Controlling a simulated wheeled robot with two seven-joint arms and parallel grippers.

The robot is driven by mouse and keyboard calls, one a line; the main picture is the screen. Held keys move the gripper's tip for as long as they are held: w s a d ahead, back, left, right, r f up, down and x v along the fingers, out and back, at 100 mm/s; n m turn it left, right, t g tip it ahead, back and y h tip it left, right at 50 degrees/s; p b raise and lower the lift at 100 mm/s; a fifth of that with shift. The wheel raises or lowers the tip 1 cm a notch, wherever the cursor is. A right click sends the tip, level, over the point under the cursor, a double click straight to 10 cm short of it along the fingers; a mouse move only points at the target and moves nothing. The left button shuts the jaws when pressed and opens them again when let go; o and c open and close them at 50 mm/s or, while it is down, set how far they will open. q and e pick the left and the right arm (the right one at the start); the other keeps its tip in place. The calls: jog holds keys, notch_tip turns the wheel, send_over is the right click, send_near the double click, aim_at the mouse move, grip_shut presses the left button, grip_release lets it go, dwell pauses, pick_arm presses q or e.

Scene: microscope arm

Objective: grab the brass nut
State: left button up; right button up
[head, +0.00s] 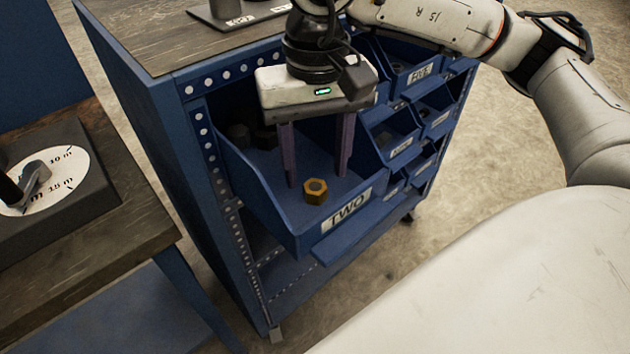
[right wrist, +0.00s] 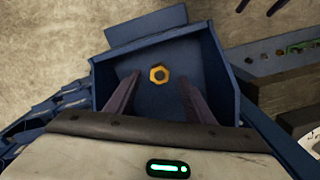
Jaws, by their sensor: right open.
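The brass nut (head: 315,191) lies on the floor of the blue bin labelled TWO (head: 300,238), near its front wall. It also shows in the right wrist view (right wrist: 159,75), beyond the fingertips and roughly midway between them. My right gripper (head: 316,182) is open and empty, pointing down into the bin with a finger on each side. In the head view the nut appears just in front of the fingers, apart from them. The gripper also shows in the right wrist view (right wrist: 159,82). My left gripper is not in view.
Dark nuts (head: 240,135) sit at the back of the same bin. More labelled blue bins (head: 395,145) stand to the right in the blue cabinet (head: 195,160). A wooden table (head: 100,225) with a dial device (head: 45,180) is at the left. The bin's side walls flank the gripper.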

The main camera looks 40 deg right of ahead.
aim_at(315, 187)
notch_tip(315, 187, down, 4)
jog(key=shift+w+d+r, duration=0.1)
jog(key=shift+r, duration=0.1)
jog(key=c, duration=1.2)
jog(key=shift+o, duration=0.2)
jog(key=shift+r, duration=0.1)
